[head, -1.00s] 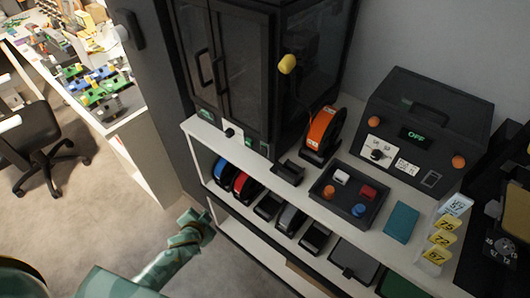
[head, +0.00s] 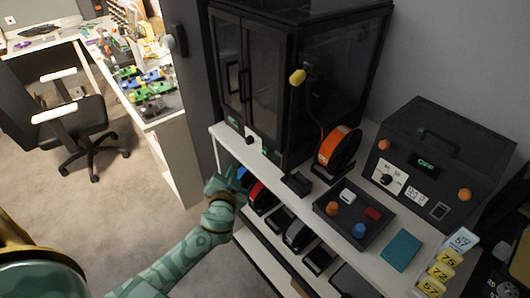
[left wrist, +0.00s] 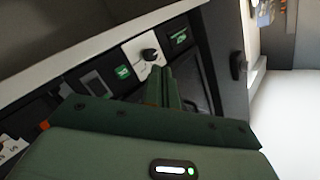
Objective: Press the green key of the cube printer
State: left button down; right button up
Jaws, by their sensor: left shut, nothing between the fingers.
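The cube printer (head: 262,75) is a black cabinet with glass doors on top of the white shelf unit. Along its lower front edge are a green display, a white knob plate (head: 250,137) and a small green key (head: 266,152). In the left wrist view the green key (left wrist: 122,72) is a lit square beside the knob plate (left wrist: 148,55), with the green display (left wrist: 181,38) beyond. My left gripper (head: 220,182) is shut and empty, below and in front of the printer's front edge. Its fingers (left wrist: 165,88) point toward the panel, apparently apart from the key. My right gripper is not in view.
An orange spool (head: 338,148) stands right of the printer. A dark tray (head: 328,211) of coloured knobs and a black box reading OFF (head: 440,150) stand farther right. More spools fill the shelf below. An office chair (head: 85,125) stands at left.

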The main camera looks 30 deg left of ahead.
aim_at(266, 151)
pick_arm(q)
jog(key=w+d, duration=0.1)
jog(key=w, duration=0.1)
jog(key=w+d+b, duration=0.1)
jog(key=w, duration=0.2)
jog(key=w+d, duration=0.1)
jog(key=w, duration=0.2)
jog(key=shift+w+d+f+b, duration=0.1)
jog(key=shift+d+b, duration=0.05)
jog(key=shift+b, duration=0.2)
dwell(0.5)
dwell(1.0)
dwell(0.3)
jog(key=shift+w+d, duration=0.1)
jog(key=shift+w, duration=0.1)
jog(key=shift+w+d+b, duration=0.1)
jog(key=shift+w+b, duration=0.1)
jog(key=shift+b, duration=0.15)
